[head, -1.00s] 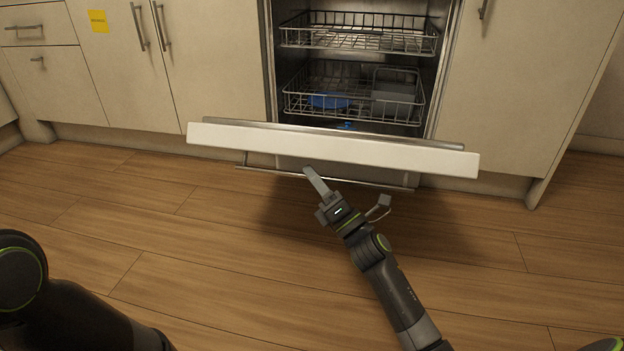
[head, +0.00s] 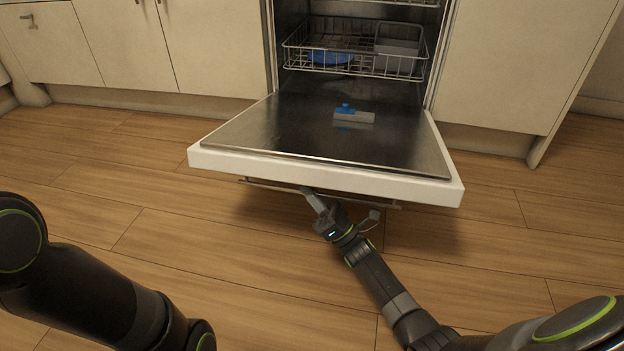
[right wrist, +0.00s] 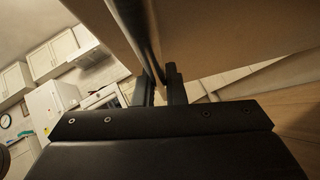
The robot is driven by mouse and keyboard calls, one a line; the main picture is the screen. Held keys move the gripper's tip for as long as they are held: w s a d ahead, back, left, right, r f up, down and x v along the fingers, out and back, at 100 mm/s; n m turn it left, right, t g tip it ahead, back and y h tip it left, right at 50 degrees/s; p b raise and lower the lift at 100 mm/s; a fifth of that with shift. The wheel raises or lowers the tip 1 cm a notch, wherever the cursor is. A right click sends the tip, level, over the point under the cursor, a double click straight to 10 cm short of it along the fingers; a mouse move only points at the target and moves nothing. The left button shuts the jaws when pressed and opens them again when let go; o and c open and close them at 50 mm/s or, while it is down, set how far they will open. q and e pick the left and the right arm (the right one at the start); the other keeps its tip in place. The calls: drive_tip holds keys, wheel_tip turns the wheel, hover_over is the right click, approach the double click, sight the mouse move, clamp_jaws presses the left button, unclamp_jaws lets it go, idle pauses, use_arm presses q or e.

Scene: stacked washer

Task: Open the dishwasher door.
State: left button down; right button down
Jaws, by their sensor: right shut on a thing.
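The dishwasher door (head: 340,130) is folded down and lies close to level, its metal inner face up and its white edge toward me. Its bar handle (head: 265,184) runs under the front edge. My right gripper (head: 310,196) is at the handle, below the door's edge. In the right wrist view the two fingers (right wrist: 160,88) are shut on the handle bar (right wrist: 148,40). My left gripper is not in view; only my left arm shows at the lower left.
A lower rack (head: 355,60) inside the dishwasher holds a blue dish (head: 331,57) and a grey container (head: 397,50). A small grey and blue item (head: 353,115) lies on the door's inner face. Cabinets stand on both sides. The wooden floor (head: 220,260) in front is clear.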

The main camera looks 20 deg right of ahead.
drive_tip(key=shift+w+f, duration=0.1)
drive_tip(key=shift+f, duration=0.5)
drive_tip(key=c, duration=1.5)
unclamp_jaws()
drive_tip(key=shift+a, duration=0.1)
drive_tip(key=p+v, duration=0.1)
drive_tip(key=v, duration=0.6)
drive_tip(key=shift+s+f, duration=0.2)
drive_tip(key=shift+f, duration=0.05)
